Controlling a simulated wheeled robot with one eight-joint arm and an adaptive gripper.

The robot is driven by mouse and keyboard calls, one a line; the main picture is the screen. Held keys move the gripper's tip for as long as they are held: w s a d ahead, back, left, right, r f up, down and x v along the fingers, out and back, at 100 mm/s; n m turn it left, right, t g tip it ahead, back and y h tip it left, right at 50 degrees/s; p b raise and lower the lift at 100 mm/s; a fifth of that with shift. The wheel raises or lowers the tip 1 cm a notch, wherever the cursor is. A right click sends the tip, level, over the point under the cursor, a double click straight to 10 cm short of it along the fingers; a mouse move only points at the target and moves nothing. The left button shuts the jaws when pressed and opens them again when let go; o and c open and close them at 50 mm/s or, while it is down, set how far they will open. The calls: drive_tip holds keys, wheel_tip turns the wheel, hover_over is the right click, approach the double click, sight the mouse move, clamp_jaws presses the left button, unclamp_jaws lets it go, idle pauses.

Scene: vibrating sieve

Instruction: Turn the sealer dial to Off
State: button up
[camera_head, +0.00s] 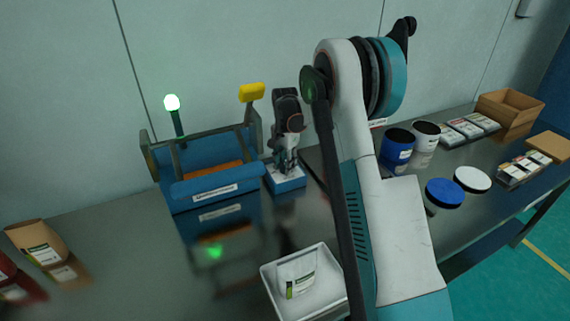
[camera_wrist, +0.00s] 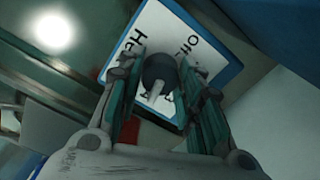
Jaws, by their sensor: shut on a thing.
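The dial (camera_wrist: 159,70) is a dark round knob with a pale bar, on a white plate with a blue border (camera_wrist: 220,52). In the wrist view "Off" is printed above right of the knob and a word starting "He" above left; other lettering is partly hidden. The pale bar points down and slightly left, away from "Off". In the head view the dial's blue box (camera_head: 287,182) stands on the bench; my gripper (camera_head: 286,164) reaches down over it and hides the knob. In the wrist view my gripper (camera_wrist: 164,58) is shut on the dial, one finger on each side.
A white tray (camera_head: 268,290) holding a labelled pouch (camera_head: 297,273) is in front. Tubs, lids and cartons fill the bench right of my arm.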

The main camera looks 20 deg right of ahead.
drive_tip(key=n, duration=0.3)
drive_tip(key=shift+n+p, duration=0.3)
drive_tip(key=shift+n, duration=0.1)
drive_tip(key=n, duration=0.3)
drive_tip(key=shift+n, duration=0.3)
drive_tip(key=n+p, duration=0.1)
drive_tip(key=n, duration=0.3)
drive_tip(key=shift+n, duration=0.3)
drive_tip(key=n, duration=0.3)
drive_tip(key=shift+n, duration=0.3)
drive_tip(key=n, duration=0.4)
drive_tip(key=shift+n, duration=0.3)
drive_tip(key=n, duration=0.3)
drive_tip(key=shift+n, duration=0.3)
drive_tip(key=n, duration=0.3)
drive_tip(key=shift+n+p, duration=0.3)
drive_tip(key=shift+n, duration=1.9)
